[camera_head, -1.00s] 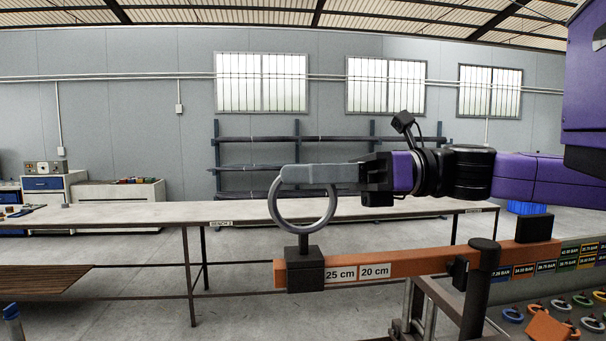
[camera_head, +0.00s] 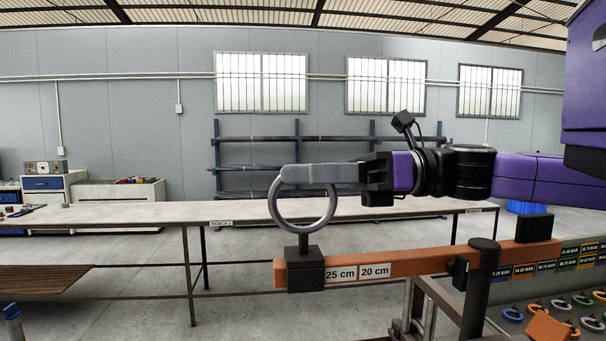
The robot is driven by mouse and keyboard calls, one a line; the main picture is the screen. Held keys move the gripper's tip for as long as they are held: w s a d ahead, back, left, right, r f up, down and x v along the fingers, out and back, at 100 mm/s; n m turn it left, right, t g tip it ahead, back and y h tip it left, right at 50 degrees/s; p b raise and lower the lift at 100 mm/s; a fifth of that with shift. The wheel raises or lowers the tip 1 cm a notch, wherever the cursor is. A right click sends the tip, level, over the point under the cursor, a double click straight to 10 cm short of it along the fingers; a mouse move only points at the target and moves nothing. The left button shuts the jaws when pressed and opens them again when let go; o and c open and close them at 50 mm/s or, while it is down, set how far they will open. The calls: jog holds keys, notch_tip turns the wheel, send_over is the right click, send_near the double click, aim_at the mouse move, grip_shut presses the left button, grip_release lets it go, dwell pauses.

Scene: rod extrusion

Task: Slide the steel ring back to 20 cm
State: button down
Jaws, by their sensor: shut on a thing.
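The steel ring (camera_head: 302,230) is a grey upright ring on a short post above a black sliding block (camera_head: 304,270). The block sits around the far left end of an orange bar (camera_head: 430,261). Labels reading 25 cm (camera_head: 341,274) and 20 cm (camera_head: 375,271) are on the bar just right of the block, which covers the bar left of the 25 cm label. My gripper (camera_head: 298,174) comes in from the right, and its grey fingers are shut on the top of the ring.
A black post (camera_head: 481,285) stands at the bar's right part, with a dark block (camera_head: 534,228) on the bar behind it. A board of coloured rings and pressure labels (camera_head: 560,305) is at lower right. A long bench (camera_head: 150,214) stands behind.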

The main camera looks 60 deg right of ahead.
dwell(0.3)
jog(key=b+v, duration=0.6)
jog(key=v, duration=0.4)
jog(key=shift+b, duration=0.35)
jog(key=shift+s, duration=0.15)
jog(key=c, duration=1.5)
grip_release()
jog(key=shift+s+d, duration=0.1)
jog(key=shift+s, duration=0.1)
jog(key=shift+w, duration=0.1)
jog(key=shift+d, duration=0.1)
jog(key=b+v, duration=0.2)
jog(key=v, duration=0.5)
jog(key=shift+s+d, duration=0.15)
jog(key=shift+s, duration=0.2)
